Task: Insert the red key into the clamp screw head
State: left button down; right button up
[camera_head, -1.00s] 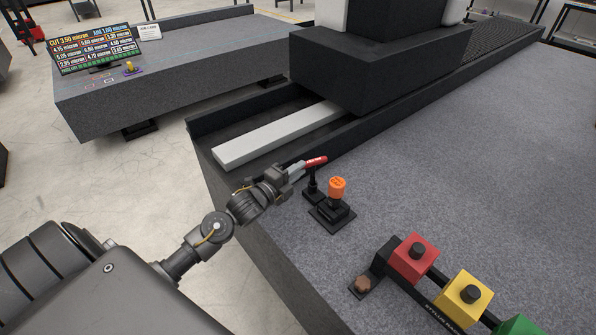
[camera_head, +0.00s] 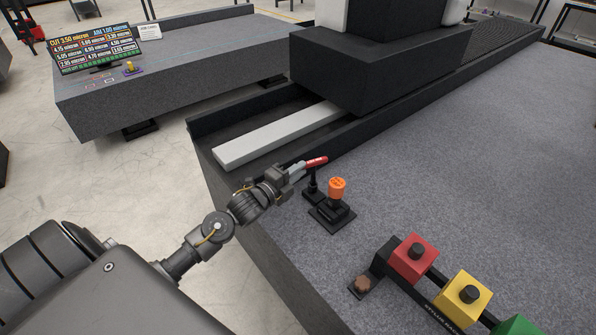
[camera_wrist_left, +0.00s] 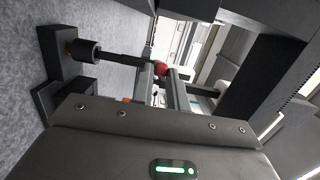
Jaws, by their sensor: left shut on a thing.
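The red key (camera_head: 317,161) has a red grip and a dark shaft with a wider socket end; it also shows in the left wrist view (camera_wrist_left: 160,68). My left gripper (camera_head: 298,170) is shut on the key beside the granite edge; its fingers also show in the left wrist view (camera_wrist_left: 160,85). The socket end is down at a small brown screw head (camera_wrist_left: 71,47) on a black block (camera_wrist_left: 48,60). I cannot tell how deep it sits. My right gripper is out of view.
An orange knob (camera_head: 337,187) on a black base (camera_head: 332,217) stands close to the right of the key. A rack with red (camera_head: 413,258), yellow (camera_head: 465,297) and green (camera_head: 520,326) blocks is nearer. A brown hex piece (camera_head: 362,284) sits by it. Open granite lies right.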

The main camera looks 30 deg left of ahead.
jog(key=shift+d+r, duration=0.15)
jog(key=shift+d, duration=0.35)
pick_arm(q)
jog(key=shift+f, duration=0.1)
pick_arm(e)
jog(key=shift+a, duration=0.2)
pick_arm(q)
jog(key=shift+f+b, duration=0.3)
jog(key=shift+f, duration=0.15)
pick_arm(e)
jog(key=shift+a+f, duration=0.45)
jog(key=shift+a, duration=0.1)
pick_arm(q)
jog(key=shift+f, duration=0.1)
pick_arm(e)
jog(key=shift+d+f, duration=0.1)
pick_arm(q)
jog(key=shift+r+p, duration=0.6)
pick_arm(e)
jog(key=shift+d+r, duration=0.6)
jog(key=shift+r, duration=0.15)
